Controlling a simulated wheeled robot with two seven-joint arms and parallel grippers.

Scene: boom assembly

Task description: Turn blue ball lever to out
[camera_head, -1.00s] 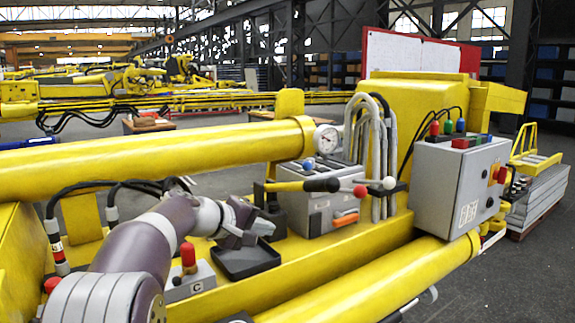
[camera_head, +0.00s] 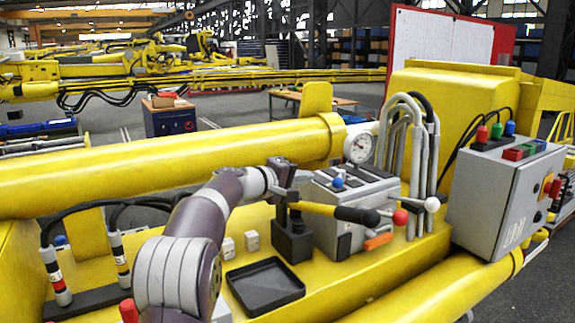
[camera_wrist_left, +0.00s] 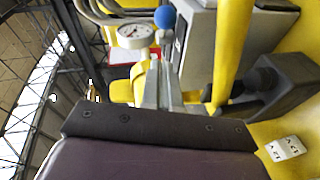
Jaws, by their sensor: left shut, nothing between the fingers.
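The blue ball lever (camera_head: 337,183) stands on top of the grey valve box (camera_head: 352,205), on its left side. The blue ball also shows in the left wrist view (camera_wrist_left: 165,17), just beyond the fingertips. My right gripper is not in view.
A yellow lever with black grip (camera_head: 325,209) crosses in front of the box. Red (camera_head: 400,217) and white (camera_head: 432,204) ball levers are on the right. A gauge (camera_head: 358,147) and grey hoses (camera_head: 414,140) stand behind. A black tray (camera_head: 264,287) lies in front.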

